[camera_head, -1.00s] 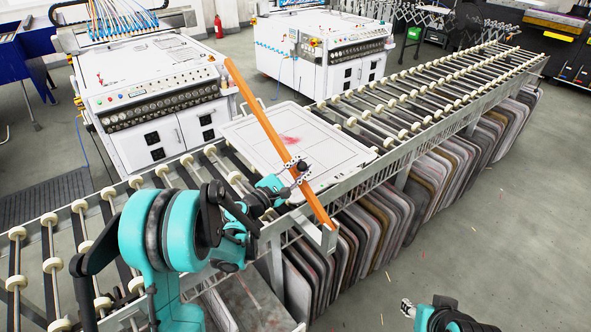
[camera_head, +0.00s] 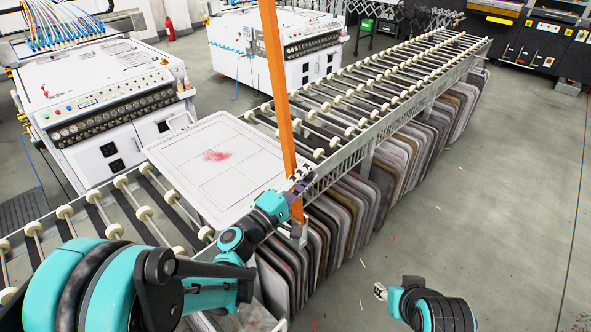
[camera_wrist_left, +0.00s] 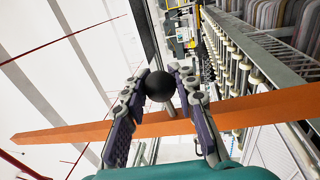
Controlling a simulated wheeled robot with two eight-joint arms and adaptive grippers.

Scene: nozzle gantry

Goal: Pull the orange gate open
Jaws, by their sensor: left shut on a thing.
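The orange gate (camera_head: 279,88) is a long bar whose near end meets a grey bracket at the conveyor's front edge. In the head view it stands nearly upright in the picture, past the right side of the white tray. My left gripper (camera_head: 303,178) is at the bar's lower part. In the left wrist view, its two fingers (camera_wrist_left: 163,84) close around a round black knob (camera_wrist_left: 160,87), with the orange gate (camera_wrist_left: 70,132) running across behind. My right gripper (camera_head: 380,291) is low at the right, over the floor and away from the gate; its fingers are too small to judge.
The white tray (camera_head: 188,160) with a red smear lies on the roller conveyor (camera_head: 350,110). Many grey slabs (camera_head: 400,150) stand under the conveyor. White control cabinets (camera_head: 100,100) stand behind it.

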